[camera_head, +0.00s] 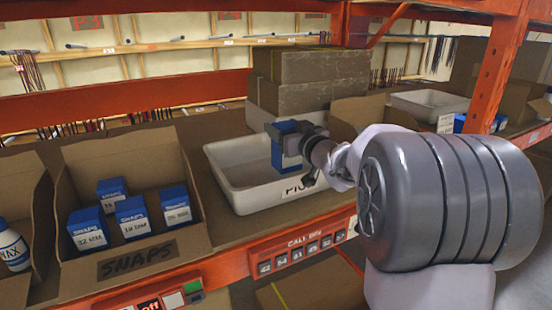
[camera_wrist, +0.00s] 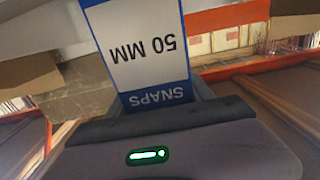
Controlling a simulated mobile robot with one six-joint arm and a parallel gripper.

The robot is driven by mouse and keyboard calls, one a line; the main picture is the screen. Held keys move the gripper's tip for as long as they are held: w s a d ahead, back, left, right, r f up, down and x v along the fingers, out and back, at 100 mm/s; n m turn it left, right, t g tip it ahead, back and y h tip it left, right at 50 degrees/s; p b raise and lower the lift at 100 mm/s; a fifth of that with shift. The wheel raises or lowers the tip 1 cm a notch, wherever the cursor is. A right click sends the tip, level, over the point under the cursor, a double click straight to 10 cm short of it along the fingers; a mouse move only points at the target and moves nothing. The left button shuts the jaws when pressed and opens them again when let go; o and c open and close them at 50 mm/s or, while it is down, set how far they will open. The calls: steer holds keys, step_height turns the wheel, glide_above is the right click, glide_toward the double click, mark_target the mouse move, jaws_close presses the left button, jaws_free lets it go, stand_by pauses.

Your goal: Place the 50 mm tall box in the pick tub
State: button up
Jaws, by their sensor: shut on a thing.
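A blue box (camera_head: 284,150) is held in my gripper (camera_head: 300,146) over the white pick tub (camera_head: 238,194), whose front label is partly hidden by my arm. In the wrist view the box (camera_wrist: 141,52) shows a white label reading "50 MM" and "SNAPS", upside down. My gripper is shut on it, and the dark gripper body fills the bottom of the wrist view. The box's lower end appears within the tub's outline in the head view; I cannot tell whether it touches the tub floor.
Left of the tub, a cardboard bin marked SNAPS (camera_head: 136,262) holds several blue-and-white boxes (camera_head: 132,217). A white bottle (camera_head: 12,246) stands farther left. Stacked brown cartons (camera_head: 322,68) rise behind the tub. An orange shelf beam (camera_head: 235,270) runs along the front, and an orange upright (camera_head: 497,65) stands at right.

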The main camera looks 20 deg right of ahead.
step_height(320, 180, down, 6)
steer(key=shift+r+b, duration=0.1)
steer(key=shift+b, duration=0.45)
steer(key=shift+s+r, duration=0.15)
steer(key=o, duration=1.3)
steer(key=shift+f, duration=0.25)
steer(key=o, duration=0.4)
steer(key=shift+o, duration=0.2)
steer(key=shift+r, duration=0.15)
